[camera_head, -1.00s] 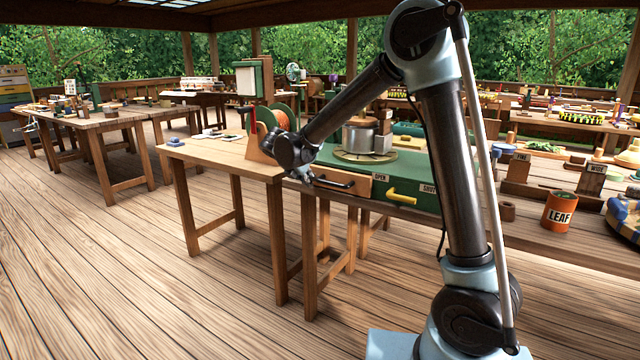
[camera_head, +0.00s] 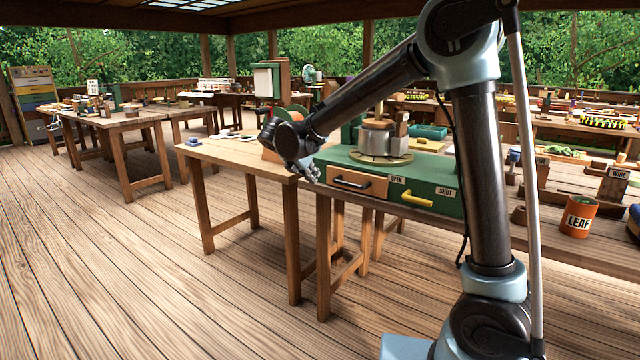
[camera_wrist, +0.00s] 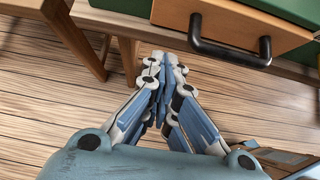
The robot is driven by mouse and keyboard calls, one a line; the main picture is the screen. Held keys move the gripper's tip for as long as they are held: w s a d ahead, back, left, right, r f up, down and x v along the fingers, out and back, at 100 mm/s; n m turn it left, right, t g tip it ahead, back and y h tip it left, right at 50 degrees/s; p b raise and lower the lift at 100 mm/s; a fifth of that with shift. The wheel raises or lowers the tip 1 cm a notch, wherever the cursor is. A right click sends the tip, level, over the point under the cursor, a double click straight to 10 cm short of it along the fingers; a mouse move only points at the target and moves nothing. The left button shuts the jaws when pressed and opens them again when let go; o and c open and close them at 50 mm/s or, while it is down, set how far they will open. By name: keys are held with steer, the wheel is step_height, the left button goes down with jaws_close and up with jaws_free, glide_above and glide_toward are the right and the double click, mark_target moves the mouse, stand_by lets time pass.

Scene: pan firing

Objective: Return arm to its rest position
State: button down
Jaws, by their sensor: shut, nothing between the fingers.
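My gripper (camera_head: 312,174) hangs at the end of my arm, in front of the green bench unit and near the left end of its drawer in the head view. In the wrist view my gripper (camera_wrist: 165,68) has its fingers together with nothing between them. The wooden drawer (camera_head: 357,183) with a black handle (camera_head: 352,182) looks closed. The drawer (camera_wrist: 235,25) and its black handle (camera_wrist: 230,52) lie just beyond the fingertips in the wrist view, apart from them by a gap I cannot measure.
A metal pot (camera_head: 379,140) stands on a round plate (camera_head: 381,158) on the green unit (camera_head: 440,172). A yellow handle (camera_head: 417,199) sits between OPEN and SHUT labels. A wooden table (camera_head: 235,152) stands left of the unit. An orange LEAF can (camera_head: 579,215) stands right. Open floor lies front left.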

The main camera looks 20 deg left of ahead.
steer(key=s+d+m+g, duration=0.1)
steer(key=d+m, duration=0.3)
steer(key=d, duration=0.7)
steer(key=s+d+r+m+g, duration=0.1)
steer(key=d+m, duration=0.4)
steer(key=d, duration=0.6)
steer(key=s+d+m+g, duration=0.2)
steer(key=s+d+m, duration=0.2)
steer(key=d, duration=0.7)
steer(key=shift+s+r+m, duration=0.3)
steer(key=shift+s+m, duration=0.05)
steer(key=shift+m, duration=0.15)
steer(key=s+d+f+m+g+y, duration=0.1)
steer(key=s+d+f+m, duration=0.6)
steer(key=s, duration=0.3)
steer(key=s+d+f+m+g+y, duration=0.1)
steer(key=s+d+f+m+y, duration=0.1)
steer(key=s+d+f+m, duration=0.5)
steer(key=s+d+m, duration=0.1)
steer(key=s+m, duration=0.2)
steer(key=s, duration=0.1)
steer(key=shift+m, duration=0.3)
steer(key=shift+d, duration=0.1)
